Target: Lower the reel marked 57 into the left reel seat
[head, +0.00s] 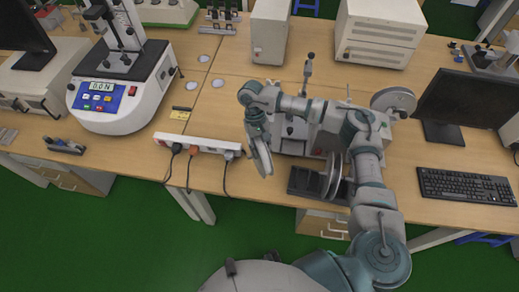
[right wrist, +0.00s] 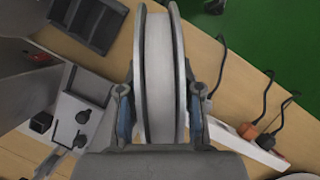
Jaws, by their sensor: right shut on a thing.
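My right gripper (head: 257,132) is shut on a reel (head: 260,157) with grey flanges and a white middle. The reel hangs upright, edge-on, near the table's front edge, just right of the power strip. In the right wrist view the reel (right wrist: 160,75) sits between the two fingers (right wrist: 160,115). Its number cannot be read. The black seat tray (head: 303,182) lies to the right of the held reel, apart from it; its left part looks empty. A second reel (head: 332,177) stands upright in its right part. The tray (right wrist: 88,22) also shows at upper left in the wrist view. My left gripper is out of view.
A grey machine (head: 292,132) stands behind the tray, partly hidden by my arm, with a round reel (head: 393,102) at its upper right. A white power strip (head: 197,145) with plugged cables lies left of the held reel. A keyboard (head: 465,186) lies right.

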